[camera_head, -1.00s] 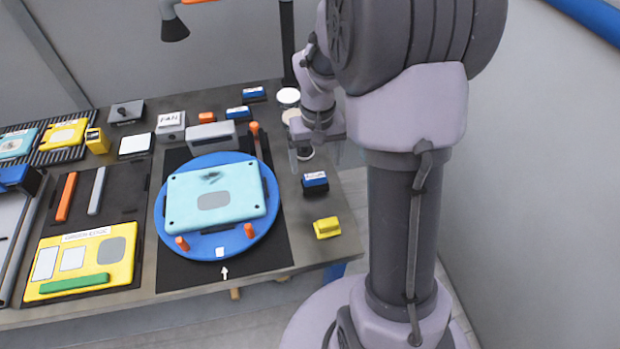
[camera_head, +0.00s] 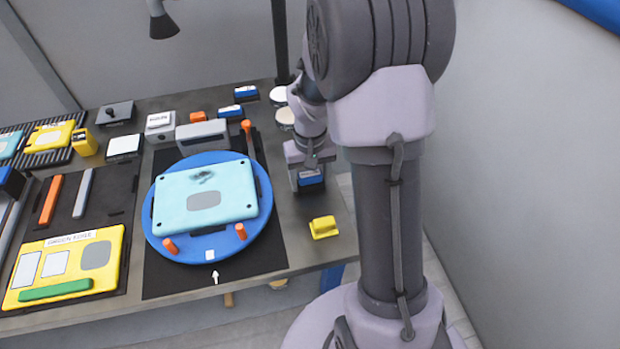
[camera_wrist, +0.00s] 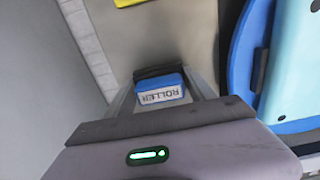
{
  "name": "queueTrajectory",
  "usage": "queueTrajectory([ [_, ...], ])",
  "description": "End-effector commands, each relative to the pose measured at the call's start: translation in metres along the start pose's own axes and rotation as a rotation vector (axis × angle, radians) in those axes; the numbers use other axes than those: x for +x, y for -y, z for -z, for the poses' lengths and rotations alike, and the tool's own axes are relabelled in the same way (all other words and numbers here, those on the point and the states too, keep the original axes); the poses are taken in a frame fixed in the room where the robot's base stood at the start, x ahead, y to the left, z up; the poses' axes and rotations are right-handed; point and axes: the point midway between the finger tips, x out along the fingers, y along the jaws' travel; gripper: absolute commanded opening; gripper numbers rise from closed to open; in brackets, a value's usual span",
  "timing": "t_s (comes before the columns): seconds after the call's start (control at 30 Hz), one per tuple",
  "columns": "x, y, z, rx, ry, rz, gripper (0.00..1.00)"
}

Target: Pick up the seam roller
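The seam roller (camera_head: 312,181) is a small blue and black block on the right part of the table. In the wrist view, the seam roller (camera_wrist: 160,90) carries a white label reading ROLLER, upside down. My gripper (camera_head: 309,178) points down over it. In the wrist view, my gripper (camera_wrist: 161,84) is open, with one finger on each side of the block. The fingers look close to its sides, and I cannot tell whether they touch. The gripper hides part of the roller in the head view.
A yellow block (camera_head: 324,227) stands in front of the roller near the table edge. To the left is a blue turntable (camera_head: 256,220) with a light-blue panel (camera_head: 232,200). Two pale round discs (camera_head: 285,117) lie behind my gripper.

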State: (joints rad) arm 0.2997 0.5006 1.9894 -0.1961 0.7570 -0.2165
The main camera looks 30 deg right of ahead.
Motion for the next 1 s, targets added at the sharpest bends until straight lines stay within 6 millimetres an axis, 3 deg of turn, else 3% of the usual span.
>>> queueTrajectory([
  [0.03, 0.000, 0.000, 0.000, 0.000, 0.000, 0.000, 0.28],
  [0.17, 0.000, 0.000, 0.000, 0.000, -0.001, 0.000, 0.06],
  [0.37, -0.003, 0.000, 0.000, 0.000, -0.001, 0.000, 0.06],
  [0.7, -0.085, 0.000, 0.001, 0.000, -0.003, 0.000, 0.06],
  [0.83, -0.100, 0.000, 0.001, -0.001, -0.002, -0.001, 0.06],
  [1.0, -0.101, 0.000, 0.000, 0.000, 0.000, 0.000, 0.06],
])
